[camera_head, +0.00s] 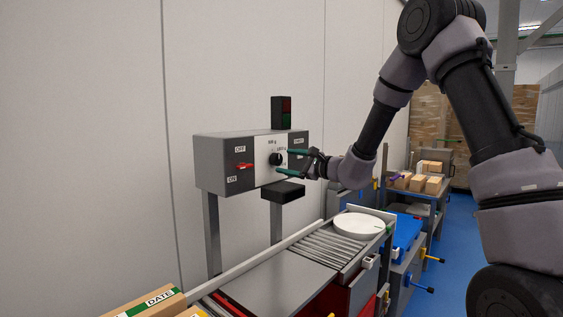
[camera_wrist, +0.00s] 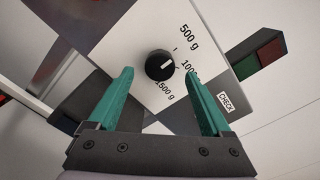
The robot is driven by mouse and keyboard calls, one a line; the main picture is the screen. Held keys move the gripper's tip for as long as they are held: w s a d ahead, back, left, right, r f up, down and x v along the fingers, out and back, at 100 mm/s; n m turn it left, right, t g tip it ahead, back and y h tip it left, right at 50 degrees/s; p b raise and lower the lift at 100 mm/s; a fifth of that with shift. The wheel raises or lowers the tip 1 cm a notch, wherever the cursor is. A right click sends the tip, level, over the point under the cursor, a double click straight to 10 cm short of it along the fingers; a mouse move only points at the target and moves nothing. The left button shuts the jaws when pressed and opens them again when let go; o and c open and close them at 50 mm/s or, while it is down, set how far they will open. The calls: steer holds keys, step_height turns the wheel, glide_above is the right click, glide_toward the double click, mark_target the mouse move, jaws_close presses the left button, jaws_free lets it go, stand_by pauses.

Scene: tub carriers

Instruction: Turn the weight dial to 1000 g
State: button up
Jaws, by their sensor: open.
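The weight dial (camera_head: 275,158) is a round black knob on the white panel of the grey control box (camera_head: 222,152). In the wrist view the dial (camera_wrist: 160,65) carries a short white mark on its right side, between the printed 500 g and 1500 g labels. The 1000 g label is partly hidden by my right finger, and I cannot tell exactly which tick the mark meets. My gripper (camera_head: 283,161) is open, its green fingers pointing at the panel. In the wrist view the fingertips (camera_wrist: 159,72) flank the dial with gaps on both sides, not visibly touching it.
A red switch (camera_head: 245,166) sits between OFF and ON on the box. A red-green lamp (camera_head: 282,112) stands above. A black block (camera_head: 283,192) is below. A roller conveyor (camera_head: 325,247) with a white round plate (camera_head: 359,226) runs beneath. A carton (camera_head: 150,302) is at lower left.

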mark_target(279, 160)
steer(key=shift+x, duration=1.7)
jaws_close()
steer(key=shift+m, duration=0.3)
steer(key=m, duration=0.5)
steer(key=shift+m, duration=0.3)
steer(key=m, duration=0.5)
steer(key=shift+s, duration=0.1)
steer(key=shift+f+m, duration=0.1)
steer(key=shift+m, duration=0.3)
